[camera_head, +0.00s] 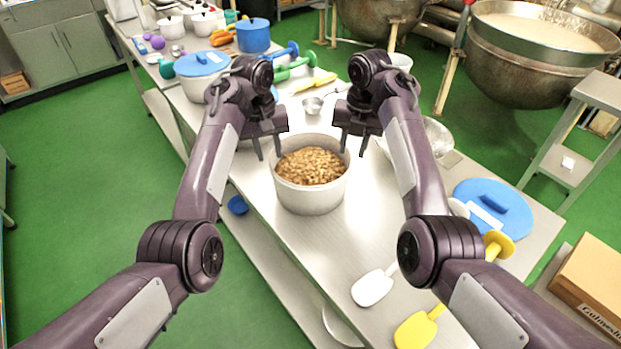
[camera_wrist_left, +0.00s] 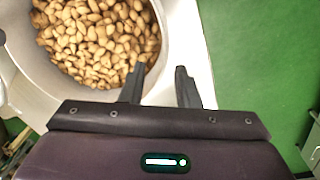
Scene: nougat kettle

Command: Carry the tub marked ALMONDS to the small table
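A round pale metal tub (camera_head: 309,200) full of almonds stands on the long steel table; no ALMONDS marking is readable on it. It also shows in the left wrist view (camera_wrist_left: 30,68). My left gripper (camera_head: 268,150) is open at the tub's left rim. In the left wrist view its two fingers (camera_wrist_left: 160,86) are apart, one over the tub's edge and one outside it; contact cannot be told. My right gripper (camera_head: 353,147) is open at the right rim, fingers apart and apparently either side of it. A small steel table (camera_head: 600,92) with a lower shelf stands at the right.
The long steel table (camera_head: 300,235) also holds a blue lid (camera_head: 480,196), white (camera_head: 374,287) and yellow (camera_head: 416,330) scoops, and a lidded tub (camera_head: 195,85). Large kettles (camera_head: 515,72) stand behind right. A cardboard box (camera_head: 592,285) is at the lower right. Green floor is open at left.

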